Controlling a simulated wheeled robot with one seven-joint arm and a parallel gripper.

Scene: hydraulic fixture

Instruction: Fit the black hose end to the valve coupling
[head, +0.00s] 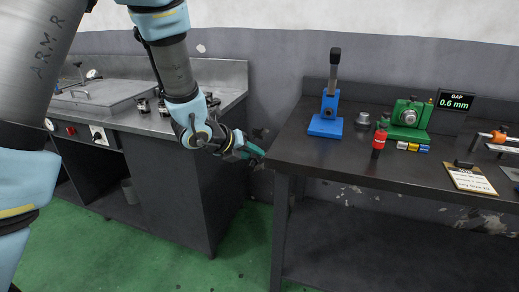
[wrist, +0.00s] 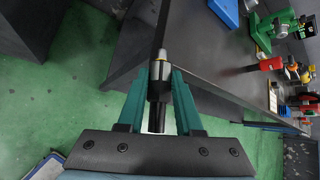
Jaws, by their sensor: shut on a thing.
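My gripper (head: 255,155) is in the gap between the two benches, beside the left front corner of the right bench. In the wrist view its teal fingers (wrist: 160,88) are shut on the black hose end (wrist: 159,90), which has a silver metal tip (wrist: 160,62) pointing away from my palm. The hose end is too small to make out in the head view. I cannot pick out the valve coupling for certain; small dark and metal fittings (head: 163,105) stand on the left bench, partly hidden by my arm.
The dark right bench (head: 300,155) carries a blue lever press (head: 328,115), a green gauge fixture (head: 405,120), a red bottle (head: 379,140) and a clipboard (head: 470,179). The left bench (head: 120,122) has a raised metal back. Green floor (head: 140,255) is clear in front.

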